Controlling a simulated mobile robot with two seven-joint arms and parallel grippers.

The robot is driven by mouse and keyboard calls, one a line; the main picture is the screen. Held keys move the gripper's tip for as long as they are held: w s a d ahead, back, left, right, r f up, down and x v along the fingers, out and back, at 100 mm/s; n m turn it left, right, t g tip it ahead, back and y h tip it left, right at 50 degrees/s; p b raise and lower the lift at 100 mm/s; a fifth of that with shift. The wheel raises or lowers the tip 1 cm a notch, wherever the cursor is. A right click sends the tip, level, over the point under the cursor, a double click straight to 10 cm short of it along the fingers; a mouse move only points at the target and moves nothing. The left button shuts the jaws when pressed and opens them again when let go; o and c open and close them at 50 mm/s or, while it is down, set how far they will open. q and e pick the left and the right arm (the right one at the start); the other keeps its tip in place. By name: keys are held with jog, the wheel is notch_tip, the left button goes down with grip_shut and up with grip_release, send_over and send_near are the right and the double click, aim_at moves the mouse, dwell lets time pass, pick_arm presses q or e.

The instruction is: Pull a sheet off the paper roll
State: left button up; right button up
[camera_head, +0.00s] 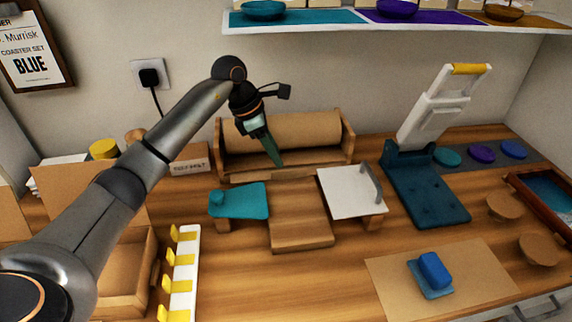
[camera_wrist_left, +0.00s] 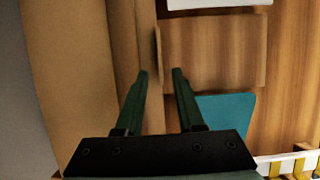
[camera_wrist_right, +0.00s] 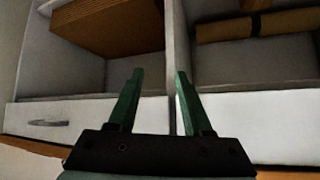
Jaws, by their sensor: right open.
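The paper roll (camera_head: 297,132) is a wide tan cylinder in a wooden holder (camera_head: 347,145) against the back wall. It also shows as a broad tan band in the left wrist view (camera_wrist_left: 70,60). A thin tan edge (camera_wrist_left: 158,55) sticks out along the holder's front; I cannot tell if it is paper or wood. My left gripper (camera_head: 279,163) points down in front of the roll. In the left wrist view its fingers (camera_wrist_left: 160,73) stand apart, with the thin edge just beyond their tips. My right gripper (camera_wrist_right: 160,72) is open and empty, seen only in the right wrist view.
A wooden block (camera_head: 300,230), a teal board (camera_head: 238,201) and a white board with a handle (camera_head: 347,192) stand before the holder. A dark teal press (camera_head: 425,190) is at right. My right gripper faces white cabinet compartments (camera_wrist_right: 85,112) holding brown boxes and rolls.

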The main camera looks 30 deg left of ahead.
pick_arm(q)
jog(key=shift+x, duration=2.7)
grip_shut()
